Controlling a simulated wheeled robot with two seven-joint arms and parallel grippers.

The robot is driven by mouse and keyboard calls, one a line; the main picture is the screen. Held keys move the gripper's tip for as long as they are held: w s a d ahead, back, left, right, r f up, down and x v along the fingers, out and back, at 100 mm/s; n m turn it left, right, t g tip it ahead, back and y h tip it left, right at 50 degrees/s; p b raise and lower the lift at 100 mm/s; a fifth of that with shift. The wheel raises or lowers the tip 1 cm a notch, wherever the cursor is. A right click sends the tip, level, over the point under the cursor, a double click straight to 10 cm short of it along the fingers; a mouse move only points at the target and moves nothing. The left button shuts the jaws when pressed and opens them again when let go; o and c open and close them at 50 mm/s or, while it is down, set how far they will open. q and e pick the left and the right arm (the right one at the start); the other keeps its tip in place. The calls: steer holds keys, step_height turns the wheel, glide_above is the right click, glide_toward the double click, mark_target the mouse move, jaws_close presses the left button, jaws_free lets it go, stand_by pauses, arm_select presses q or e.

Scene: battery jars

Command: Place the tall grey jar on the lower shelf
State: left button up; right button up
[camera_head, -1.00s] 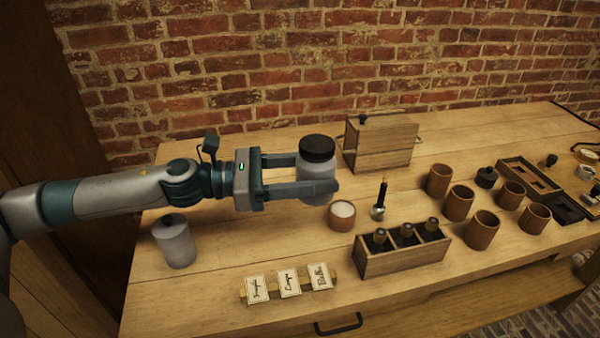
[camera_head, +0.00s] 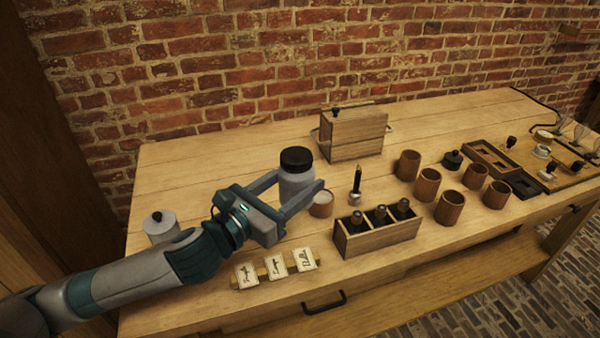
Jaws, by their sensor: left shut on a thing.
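A tall grey jar (camera_head: 296,180) with a black lid is between the fingers of my left gripper (camera_head: 298,185). The gripper is shut on the jar's body, and the jar stands upright over the table's middle. I cannot tell whether its base touches the tabletop. The lower shelf (camera_head: 430,284) is a wooden board beneath the tabletop, partly hidden by the table's front edge. My right gripper is out of view.
A second, lighter jar with a knob (camera_head: 161,226) stands at the left, partly behind my arm. Near the held jar are a small cup (camera_head: 321,204), a bottle rack (camera_head: 378,238), label cards (camera_head: 275,266) and a wooden box (camera_head: 352,134). Several wooden cups (camera_head: 450,207) stand right.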

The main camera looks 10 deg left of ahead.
arm_select(q)
steer(key=s+a+f+n+t+y, duration=0.2)
steer(key=s+a+f+n+y, duration=0.1)
steer(key=a+f+n+y, duration=0.2)
steer(key=a+f+y, duration=0.2)
steer(key=y, duration=0.1)
steer(key=shift+s+a+n, duration=0.25)
steer(key=shift+s+n, duration=0.05)
